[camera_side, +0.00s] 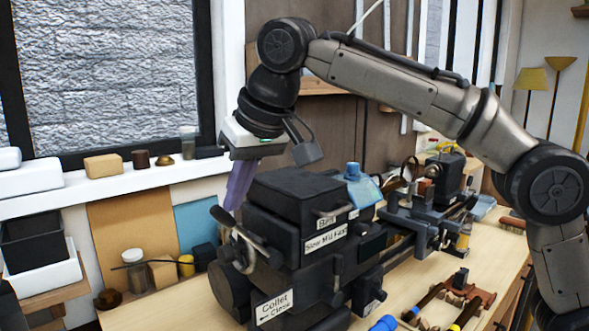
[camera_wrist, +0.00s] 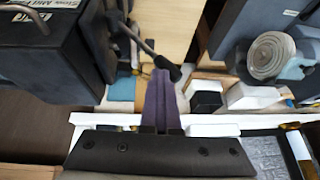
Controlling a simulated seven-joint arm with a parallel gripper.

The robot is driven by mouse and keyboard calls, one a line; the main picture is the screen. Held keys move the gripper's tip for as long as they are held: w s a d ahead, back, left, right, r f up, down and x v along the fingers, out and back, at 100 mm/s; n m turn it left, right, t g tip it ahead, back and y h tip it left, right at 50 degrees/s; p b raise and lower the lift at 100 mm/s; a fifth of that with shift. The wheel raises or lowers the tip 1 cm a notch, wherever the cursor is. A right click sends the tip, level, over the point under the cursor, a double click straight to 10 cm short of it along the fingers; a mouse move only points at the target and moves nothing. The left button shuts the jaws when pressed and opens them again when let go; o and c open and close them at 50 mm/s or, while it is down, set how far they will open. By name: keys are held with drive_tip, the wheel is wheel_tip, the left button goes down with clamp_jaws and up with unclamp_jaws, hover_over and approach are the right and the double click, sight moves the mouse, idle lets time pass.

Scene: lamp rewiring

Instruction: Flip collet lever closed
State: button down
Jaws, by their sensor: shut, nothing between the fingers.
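The collet lever (camera_side: 240,232) is a dark rod with a black knob, on the left end of the black lathe headstock (camera_side: 295,225). A label reading "Collet Close" with an arrow (camera_side: 273,306) is on the headstock below it. In the wrist view the lever (camera_wrist: 150,48) slants down to its knob, close beside my fingertips. My gripper (camera_side: 231,206) has purple fingers, pressed together and empty, pointing down just above the knob in the side view. The fingers also show in the wrist view (camera_wrist: 160,75). I cannot tell whether they touch the knob.
The lathe bed and carriage (camera_side: 415,225) extend right from the headstock across the wooden bench (camera_side: 175,310). A glass jar (camera_side: 136,270) and small blocks stand left of the lathe. A window sill (camera_side: 95,197) with small items runs behind. Tools (camera_side: 455,295) lie at the front right.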

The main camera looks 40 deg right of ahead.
drive_tip(key=shift+a+f, duration=0.45)
drive_tip(key=shift+a, duration=0.15)
drive_tip(key=shift+f, duration=0.1)
drive_tip(key=d+v, duration=0.1)
drive_tip(key=v, duration=0.7)
drive_tip(key=shift+r, duration=0.35)
drive_tip(key=shift+w, duration=0.15)
drive_tip(key=shift+d, duration=0.1)
